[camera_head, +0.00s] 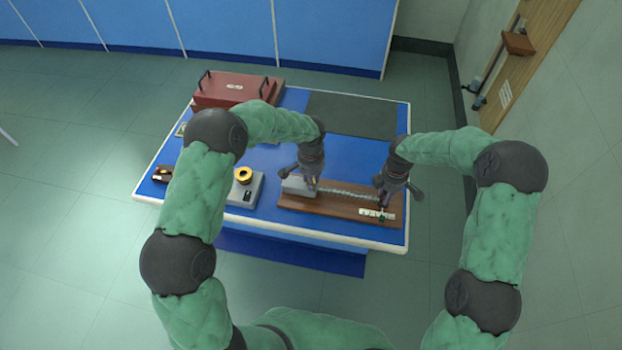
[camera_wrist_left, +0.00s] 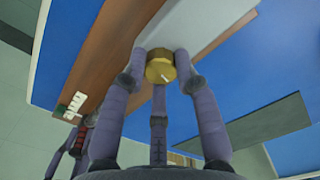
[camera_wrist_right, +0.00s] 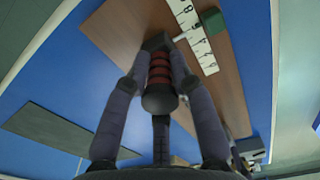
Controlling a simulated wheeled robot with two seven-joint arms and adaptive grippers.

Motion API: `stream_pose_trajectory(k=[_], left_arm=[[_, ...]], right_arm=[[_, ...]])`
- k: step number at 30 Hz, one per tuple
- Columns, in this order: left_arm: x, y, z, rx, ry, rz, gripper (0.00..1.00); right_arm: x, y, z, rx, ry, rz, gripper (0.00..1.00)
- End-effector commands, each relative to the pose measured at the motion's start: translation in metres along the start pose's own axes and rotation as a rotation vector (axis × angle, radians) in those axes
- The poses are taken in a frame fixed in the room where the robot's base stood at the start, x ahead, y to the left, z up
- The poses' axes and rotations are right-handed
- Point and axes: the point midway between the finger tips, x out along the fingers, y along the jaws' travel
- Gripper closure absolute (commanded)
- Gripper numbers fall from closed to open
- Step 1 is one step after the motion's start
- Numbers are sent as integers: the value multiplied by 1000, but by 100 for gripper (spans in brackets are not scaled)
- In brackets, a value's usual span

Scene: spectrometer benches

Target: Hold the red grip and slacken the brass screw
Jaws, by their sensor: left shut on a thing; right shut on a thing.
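The brass screw (camera_wrist_left: 160,66) is a round knob with a white mark, on top of a grey block (camera_head: 300,186) at the left end of a wooden board (camera_head: 318,211). My left gripper (camera_head: 308,182) is shut on the brass screw, its fingers around the knob in the left wrist view. The red grip (camera_wrist_right: 160,68) is ribbed red with a dark end cap. My right gripper (camera_head: 383,196) is shut on the red grip at the board's right end, fingers on both sides of it. The head view mostly hides both the screw and the grip.
A white numbered scale (camera_wrist_right: 193,32) and a small green block (camera_wrist_right: 213,21) lie beside the red grip. A red box (camera_head: 232,91) stands at the back left, a dark mat (camera_head: 352,115) at the back right. A grey device with a yellow ring (camera_head: 243,175) sits left of the board.

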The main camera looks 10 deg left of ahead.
Motion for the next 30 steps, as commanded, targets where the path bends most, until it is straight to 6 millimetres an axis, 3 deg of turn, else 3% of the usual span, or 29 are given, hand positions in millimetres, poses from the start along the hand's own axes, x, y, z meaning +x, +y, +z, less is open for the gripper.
stream_pose_trajectory(k=[2,3,5,17,23,30], left_arm=[[0,-1,3,-1,-10,-1,100],[0,-1,3,0,-10,-1,61],[0,-1,3,0,-9,-1,46],[-4,0,1,1,-3,-1,46],[-30,0,0,0,0,-1,46],[-78,-1,1,0,-1,-1,46]], right_arm=[[2,1,1,0,0,3,100],[2,1,1,0,0,3,100],[1,1,1,0,0,3,100],[1,0,1,0,0,1,100],[1,0,1,0,-1,0,100],[0,0,1,1,-1,0,100]])
